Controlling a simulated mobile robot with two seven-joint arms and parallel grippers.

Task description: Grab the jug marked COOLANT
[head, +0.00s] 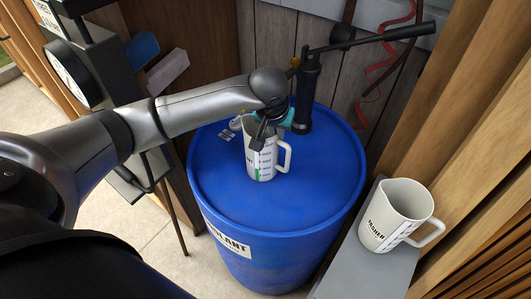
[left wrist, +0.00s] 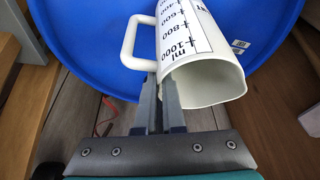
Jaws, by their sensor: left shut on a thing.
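A white measuring jug (head: 262,165) with a black scale and green marks stands upright on the blue drum's lid in the head view. Its word label is mostly hidden; only its last letters, seemingly "NT", show. My left gripper (head: 262,132) comes down from above and is shut on the jug's rim. In the left wrist view, the fingers (left wrist: 160,92) pinch the wall of the jug (left wrist: 215,85) at its rim, beside the handle. My right gripper is not in view.
The blue drum (head: 215,200) carries a COOLANT label. A black hand pump (head: 306,90) stands on its lid behind the jug. A second white jug, marked WASHER (head: 385,225), stands on a grey ledge (head: 345,270) at right. Wooden walls close in behind and right.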

